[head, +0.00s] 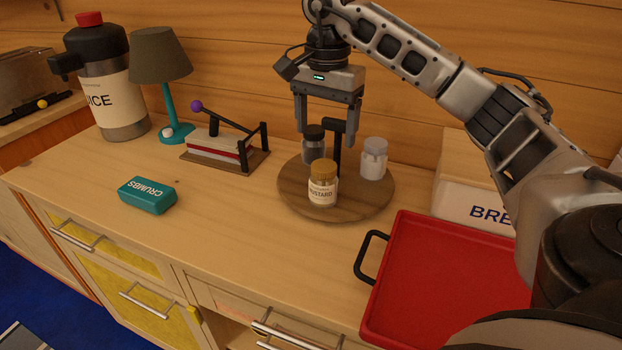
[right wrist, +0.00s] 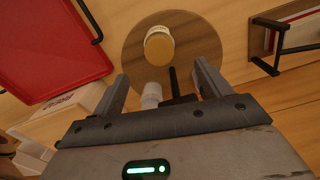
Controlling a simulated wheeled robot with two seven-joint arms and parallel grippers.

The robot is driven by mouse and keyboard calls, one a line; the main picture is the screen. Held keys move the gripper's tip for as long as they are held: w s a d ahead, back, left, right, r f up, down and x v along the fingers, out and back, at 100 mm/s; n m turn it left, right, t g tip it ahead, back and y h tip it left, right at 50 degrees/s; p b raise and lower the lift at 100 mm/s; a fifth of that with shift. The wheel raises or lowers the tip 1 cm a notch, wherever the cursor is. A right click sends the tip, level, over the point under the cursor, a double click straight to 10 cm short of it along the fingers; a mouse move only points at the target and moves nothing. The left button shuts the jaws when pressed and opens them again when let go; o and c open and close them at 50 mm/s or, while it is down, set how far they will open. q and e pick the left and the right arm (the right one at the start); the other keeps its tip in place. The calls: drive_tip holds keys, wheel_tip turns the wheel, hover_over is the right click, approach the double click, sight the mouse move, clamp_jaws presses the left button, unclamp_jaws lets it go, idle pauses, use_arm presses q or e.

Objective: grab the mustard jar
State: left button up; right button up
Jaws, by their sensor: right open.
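The mustard jar (head: 323,184) is a small clear jar with a mustard-yellow lid and a label reading "MUSTARD". It stands upright at the front of a round wooden turntable (head: 360,203) on the counter. In the right wrist view the jar (right wrist: 159,45) shows from above, beyond the fingertips. My right gripper (head: 327,128) points down over the back of the turntable, open, with the mustard jar in front of it and outside its fingers. A dark-lidded jar (head: 314,146) and the turntable's black post stand close by its fingers. My left gripper is not in view.
A white-lidded jar (head: 374,158) stands at the turntable's right. A red tray (head: 440,285) lies at the front right, before a bread box (head: 470,212).

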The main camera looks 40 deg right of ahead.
sight(326, 166)
drive_tip(key=f, duration=0.1)
drive_tip(key=f+b, duration=0.1)
drive_tip(key=f, duration=0.1)
drive_tip(key=shift+s, duration=0.3)
wheel_tip(326, 166, down, 4)
drive_tip(key=shift+f, duration=0.1)
drive_tip(key=shift+w+f+p, duration=0.2)
drive_tip(key=shift+f+p, duration=0.15)
drive_tip(key=shift+f, duration=2.85)
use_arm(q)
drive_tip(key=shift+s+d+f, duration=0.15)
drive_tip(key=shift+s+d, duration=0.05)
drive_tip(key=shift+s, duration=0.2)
use_arm(e)
drive_tip(key=c, duration=1.3)
drive_tip(key=shift+r, duration=0.1)
